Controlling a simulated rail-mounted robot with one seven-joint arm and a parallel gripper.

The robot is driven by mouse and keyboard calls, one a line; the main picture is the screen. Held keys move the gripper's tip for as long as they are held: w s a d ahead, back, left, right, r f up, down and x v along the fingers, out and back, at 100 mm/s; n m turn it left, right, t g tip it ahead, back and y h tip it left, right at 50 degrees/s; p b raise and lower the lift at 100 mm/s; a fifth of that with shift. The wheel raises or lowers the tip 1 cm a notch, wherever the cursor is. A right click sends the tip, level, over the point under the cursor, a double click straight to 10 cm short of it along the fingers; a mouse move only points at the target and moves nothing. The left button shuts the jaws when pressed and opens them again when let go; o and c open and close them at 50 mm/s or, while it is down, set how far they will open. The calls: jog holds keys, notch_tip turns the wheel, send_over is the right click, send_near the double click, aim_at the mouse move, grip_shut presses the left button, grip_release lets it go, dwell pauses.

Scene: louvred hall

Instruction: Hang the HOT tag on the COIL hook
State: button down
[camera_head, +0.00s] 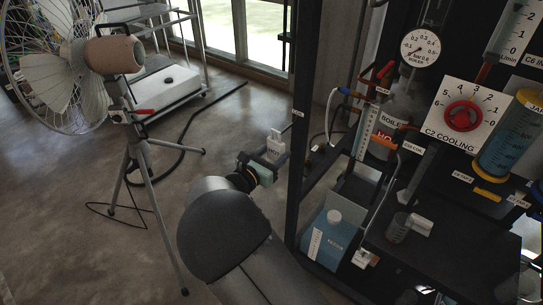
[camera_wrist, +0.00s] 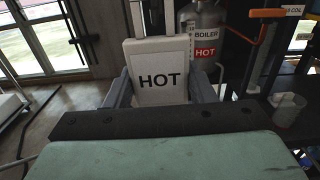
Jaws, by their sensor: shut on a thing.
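The HOT tag (camera_wrist: 160,58) is a pale upright plate with black letters. In the wrist view it stands between the two grey fingers of my gripper (camera_wrist: 160,88), which is shut on its lower part. In the head view the tag (camera_head: 274,143) is held up left of the dark rack post, in free air, with my gripper (camera_head: 268,160) below it. A label ending in COIL (camera_wrist: 292,10) shows at the top right of the wrist view. I cannot make out the COIL hook itself in either view.
A grey boiler (camera_wrist: 203,22) with a red HOT label stands behind the tag. The dark rack post (camera_head: 307,110) rises right of my gripper. A clear cup (camera_wrist: 288,108) and a blue container (camera_head: 330,240) are on the rack. A fan (camera_head: 113,55) stands left; open floor lies between.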

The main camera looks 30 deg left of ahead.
jog(key=shift+w+d+b, duration=0.15)
jog(key=shift+w+b, duration=0.1)
jog(key=shift+w, duration=1.2)
jog(key=shift+w+d+b, duration=0.1)
jog(key=shift+w+b, duration=0.15)
jog(key=shift+w, duration=1.15)
jog(key=shift+f, duration=0.2)
jog(key=shift+f+b, duration=0.5)
jog(key=shift+b, duration=0.1)
jog(key=c, duration=0.6)
grip_release()
jog(key=shift+o, duration=0.2)
jog(key=shift+s, duration=0.15)
